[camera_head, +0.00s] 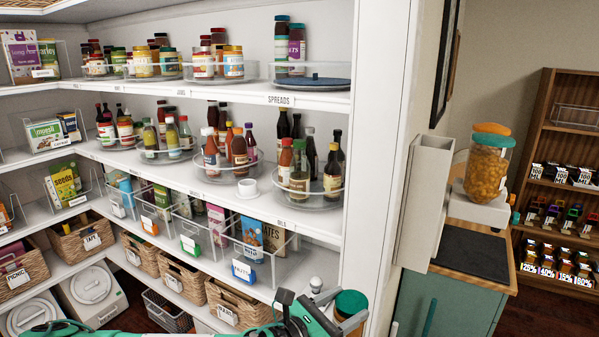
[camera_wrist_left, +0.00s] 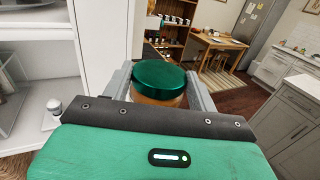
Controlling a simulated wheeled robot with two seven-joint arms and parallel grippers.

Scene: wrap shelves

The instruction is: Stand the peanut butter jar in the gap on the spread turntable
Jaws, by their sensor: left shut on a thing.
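My left gripper (camera_wrist_left: 172,92) is shut on a jar with a green lid and orange-brown contents (camera_wrist_left: 166,82), held upright between its fingers in the left wrist view. In the head view the jar's green lid (camera_head: 351,303) shows at the bottom, below the shelves and in front of the right shelf post. Its label is hidden, so I cannot read what it is. My right gripper is not in view.
More turntables with jars and bottles (camera_head: 215,78) stand to the left and on the shelf below. The white shelf post (camera_head: 372,130) bounds the right side. A counter (camera_head: 470,245) with a pretzel-like snack jar stands beyond.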

